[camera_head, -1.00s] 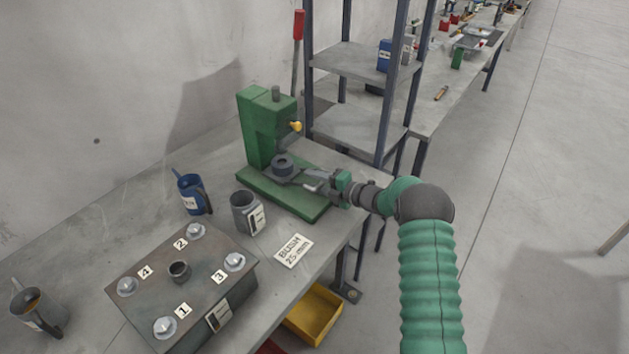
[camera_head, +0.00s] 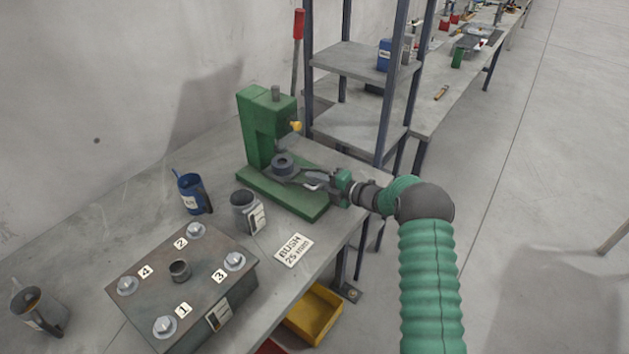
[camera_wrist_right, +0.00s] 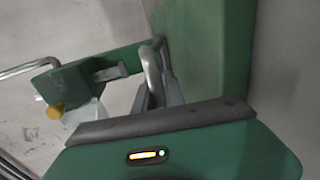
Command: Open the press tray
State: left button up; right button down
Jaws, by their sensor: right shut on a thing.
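The green press (camera_head: 262,125) stands upright on its green base plate on the workbench. A dark round part (camera_head: 283,163) sits on the press tray (camera_head: 292,178), low in the press above the base. My right gripper (camera_head: 316,182) reaches in from the right and is shut on the tray's handle at the tray's near right side. In the right wrist view a grey looped metal piece (camera_wrist_right: 151,70) shows beyond the dark edge of my gripper; the exact finger contact is hard to see. My left gripper is not in view.
A grey cup (camera_head: 247,212) and a blue jug (camera_head: 190,193) stand left of the press. A bolted metal block (camera_head: 205,275) lies in front. A label card (camera_head: 294,250) lies near the bench edge. A shelf rack (camera_head: 350,125) stands behind, close to my right arm.

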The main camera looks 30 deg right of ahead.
jog(key=shift+s+a+f, duration=0.1)
jog(key=shift+s+f, duration=0.1)
jog(key=shift+f, duration=0.1)
dwell(0.5)
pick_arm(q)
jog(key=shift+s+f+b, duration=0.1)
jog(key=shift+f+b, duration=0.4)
pick_arm(e)
jog(key=v, duration=0.4)
jog(key=f+v, duration=0.1)
jog(key=v, duration=0.2)
jog(key=f+v, duration=0.1)
jog(key=v, duration=0.3)
jog(key=shift+s+d+f, duration=0.2)
jog(key=shift+s+d, duration=0.1)
jog(key=shift+s, duration=0.25)
jog(key=c, duration=1.4)
grip_release()
jog(key=shift+w, duration=0.1)
jog(key=shift+c, duration=0.2)
jog(key=shift+o, duration=0.2)
jog(key=shift+w+r, duration=0.1)
jog(key=shift+s+d+r, duration=0.1)
jog(key=shift+s, duration=0.1)
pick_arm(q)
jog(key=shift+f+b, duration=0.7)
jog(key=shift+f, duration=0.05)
pick_arm(e)
jog(key=v, duration=1.6)
jog(key=shift+s+d, duration=0.15)
